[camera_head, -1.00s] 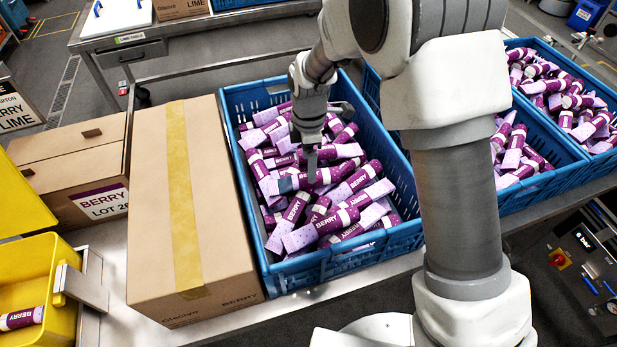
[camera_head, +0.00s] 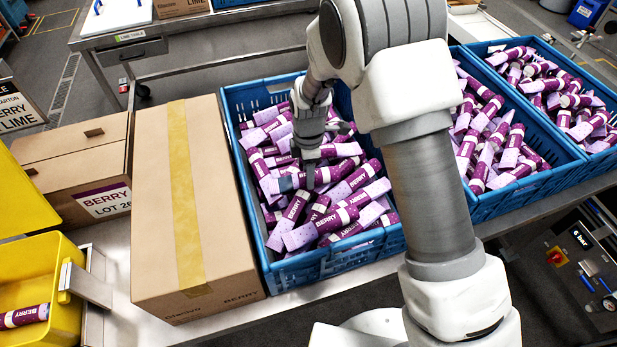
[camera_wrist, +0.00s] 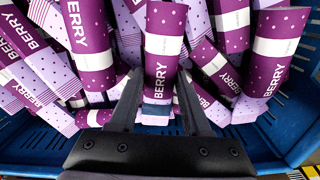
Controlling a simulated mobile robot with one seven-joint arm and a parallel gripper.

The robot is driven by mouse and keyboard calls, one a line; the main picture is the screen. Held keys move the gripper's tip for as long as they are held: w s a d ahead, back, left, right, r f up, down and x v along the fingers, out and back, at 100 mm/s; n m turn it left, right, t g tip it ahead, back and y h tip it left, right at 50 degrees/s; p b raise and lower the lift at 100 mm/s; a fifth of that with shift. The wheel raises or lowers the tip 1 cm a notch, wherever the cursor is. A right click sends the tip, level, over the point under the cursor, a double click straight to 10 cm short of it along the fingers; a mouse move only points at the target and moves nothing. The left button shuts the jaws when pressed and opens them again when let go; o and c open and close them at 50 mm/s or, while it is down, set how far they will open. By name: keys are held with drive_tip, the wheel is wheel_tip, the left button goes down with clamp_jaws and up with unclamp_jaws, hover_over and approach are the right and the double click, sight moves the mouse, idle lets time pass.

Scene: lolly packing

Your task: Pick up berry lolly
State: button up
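Berry lollies in purple and lilac wrappers fill a blue crate (camera_head: 268,262) in a loose heap in the head view. My gripper (camera_head: 309,182) points down into the heap, near the crate's middle. In the wrist view my gripper (camera_wrist: 160,82) is open, its two dark fingers apart. One berry lolly (camera_wrist: 163,60) lies lengthwise between and just beyond the fingertips, its lettering facing the camera. I cannot tell whether the fingers touch it. Other lollies press close on both sides, and the lower part of the heap is hidden.
A taped cardboard box (camera_head: 231,235) stands close to the crate's left side. A yellow bin (camera_head: 28,265) holding a berry lolly is at far left. More blue crates (camera_head: 545,185) of lollies stand at right, beyond my arm. The crate walls rise around my gripper.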

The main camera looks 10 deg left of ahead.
drive_tip(key=c, duration=0.5)
clamp_jaws()
drive_tip(key=shift+r, duration=0.15)
